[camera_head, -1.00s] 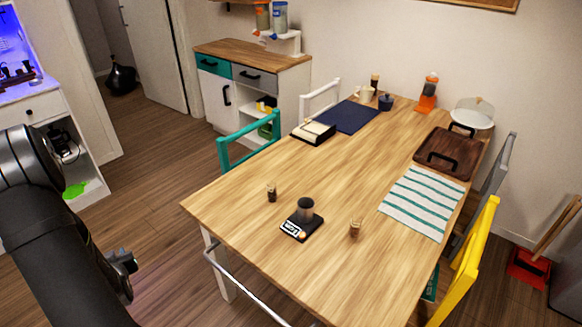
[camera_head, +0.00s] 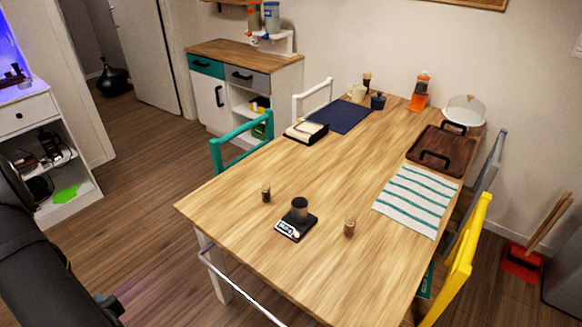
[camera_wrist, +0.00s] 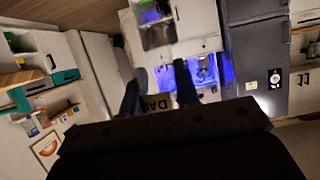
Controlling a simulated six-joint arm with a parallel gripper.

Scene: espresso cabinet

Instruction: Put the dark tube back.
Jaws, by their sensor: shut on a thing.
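In the wrist view, my gripper (camera_wrist: 158,92) is shut on a tube (camera_wrist: 156,103). Only a tan patch with the dark letters "DA" shows between the two fingers; the rest of the tube is hidden behind the gripper body. In the head view, the held tube is not visible, and my dark arm fills the lower left edge. A white wall rack (camera_head: 284,42) above the side cabinet bears two upright canisters, one with an orange part (camera_head: 253,18) and one bluish (camera_head: 271,17).
The wooden table (camera_head: 330,180) bears a scale (camera_head: 295,226) with a dark cup (camera_head: 299,208), two small corked jars, a striped cloth (camera_head: 415,202) and a brown tray (camera_head: 443,153). A teal chair (camera_head: 240,145) and side cabinet (camera_head: 245,75) stand behind. The floor at left is clear.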

